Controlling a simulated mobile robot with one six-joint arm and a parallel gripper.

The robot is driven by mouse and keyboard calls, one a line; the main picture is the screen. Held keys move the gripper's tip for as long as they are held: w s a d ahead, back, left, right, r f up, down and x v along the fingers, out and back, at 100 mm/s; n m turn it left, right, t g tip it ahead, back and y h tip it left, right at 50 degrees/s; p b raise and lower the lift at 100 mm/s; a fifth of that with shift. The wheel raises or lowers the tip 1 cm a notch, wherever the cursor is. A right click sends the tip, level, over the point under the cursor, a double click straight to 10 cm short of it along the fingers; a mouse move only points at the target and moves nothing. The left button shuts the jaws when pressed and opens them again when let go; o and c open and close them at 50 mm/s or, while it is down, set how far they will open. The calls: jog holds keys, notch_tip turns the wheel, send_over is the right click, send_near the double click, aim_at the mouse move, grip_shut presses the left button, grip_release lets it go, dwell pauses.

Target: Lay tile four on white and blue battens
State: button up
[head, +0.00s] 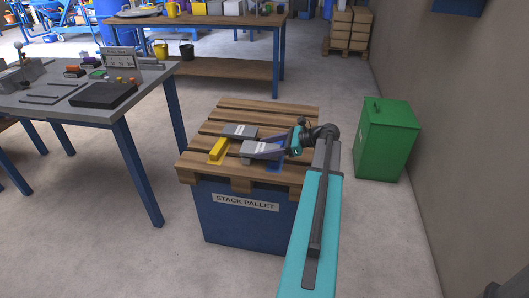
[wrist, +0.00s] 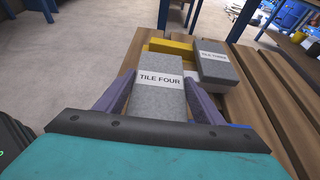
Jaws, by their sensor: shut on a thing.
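Tile four (wrist: 158,78), a grey slab with a white label, is between the two fingers of my gripper (wrist: 161,92), which is shut on it. In the head view my gripper (head: 268,147) holds tile four (head: 260,151) over the front part of the stack pallet. A blue batten (head: 274,165) shows just below the tile; I cannot tell whether they touch. A yellow batten (head: 218,149) lies left of tile four. Another labelled grey tile (wrist: 215,66) lies beside tile four, its label too small to read surely.
The slatted pallet (head: 262,112) rests on a blue base marked STACK PALLET (head: 245,203). A green cabinet (head: 386,140) stands at its right. A grey-topped table (head: 60,88) with tools and a dark tray stands at the left. The pallet's back slats are clear.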

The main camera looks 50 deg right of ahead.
jog(key=shift+f, duration=0.4)
jog(key=shift+f, duration=0.2)
jog(key=o, duration=1.5)
jog(key=shift+f, duration=0.1)
jog(key=shift+c, duration=0.2)
jog(key=shift+s+d+r, duration=0.1)
jog(key=shift+s+r, duration=0.05)
jog(key=shift+r, duration=0.2)
jog(key=p+v, duration=0.2)
jog(key=v, duration=0.9)
jog(key=shift+s, duration=0.3)
jog(key=shift+d+r, duration=0.1)
jog(key=shift+d, duration=0.05)
jog(key=shift+s, duration=0.1)
